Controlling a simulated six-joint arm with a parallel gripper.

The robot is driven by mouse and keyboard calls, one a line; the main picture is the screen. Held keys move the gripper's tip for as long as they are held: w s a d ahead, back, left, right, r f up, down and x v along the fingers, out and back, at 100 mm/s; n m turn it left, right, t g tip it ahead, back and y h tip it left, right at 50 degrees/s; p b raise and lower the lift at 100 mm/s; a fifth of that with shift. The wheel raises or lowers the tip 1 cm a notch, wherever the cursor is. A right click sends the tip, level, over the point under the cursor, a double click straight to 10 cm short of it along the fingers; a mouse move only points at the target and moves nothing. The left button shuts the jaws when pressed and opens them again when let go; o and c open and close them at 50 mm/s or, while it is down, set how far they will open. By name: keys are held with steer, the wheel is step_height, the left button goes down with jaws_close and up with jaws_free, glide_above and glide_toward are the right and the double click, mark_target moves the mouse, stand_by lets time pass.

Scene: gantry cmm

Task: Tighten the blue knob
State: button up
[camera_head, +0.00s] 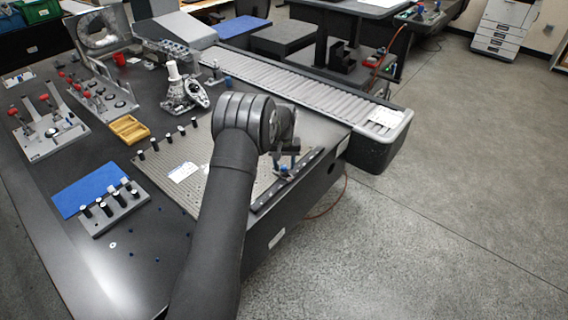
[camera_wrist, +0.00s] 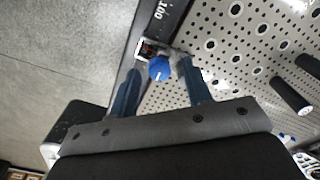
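The blue knob (camera_wrist: 160,68) has a white line on its face and sits on a small metal fitting at the edge rail of the perforated plate. In the wrist view it lies between the tips of my gripper (camera_wrist: 158,80), with a gap visible on both sides. The gripper is open, its two fingers spread around the knob but apart from it. In the head view my gripper (camera_head: 286,160) is over the rail at the plate's right edge. A small blue part of the knob (camera_head: 284,169) shows just below the fingers.
The perforated plate (camera_head: 215,160) carries several black posts. A dark rail (camera_head: 265,200) runs along its edge, with open floor beyond. A roller conveyor (camera_head: 290,88) stands behind. A yellow tray (camera_head: 129,129), a blue mat (camera_head: 90,188) and red-handled clamps are on the left.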

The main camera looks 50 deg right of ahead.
step_height(320, 180, up, 17)
steer(key=shift+r, duration=0.2)
stand_by(0.3)
steer(key=n, duration=0.9)
glide_toward(284, 167)
step_height(284, 167, down, 8)
steer(key=shift+w+d+f, duration=0.1)
stand_by(0.4)
jaws_close()
